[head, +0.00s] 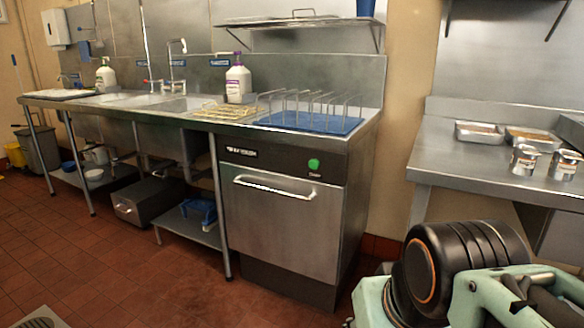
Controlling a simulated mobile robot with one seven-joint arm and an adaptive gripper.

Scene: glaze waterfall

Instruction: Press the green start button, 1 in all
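The green start button (314,163) is a small round green button. It sits on the right part of the dark control strip (270,161) at the top of a steel dishwasher (275,224). A small label is under the button. The dishwasher door is closed, with a long bar handle (274,187). Part of my arm, black and pale teal, fills the lower right corner, well apart from the button. I cannot make out any fingertips there. Nothing touches or covers the button.
A steel counter with a sink (130,99) runs left from the dishwasher, with a blue rack (310,123) and a white bottle (238,83) on top. A steel table (455,165) with trays and tins stands right. The red tiled floor (185,275) before the dishwasher is clear.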

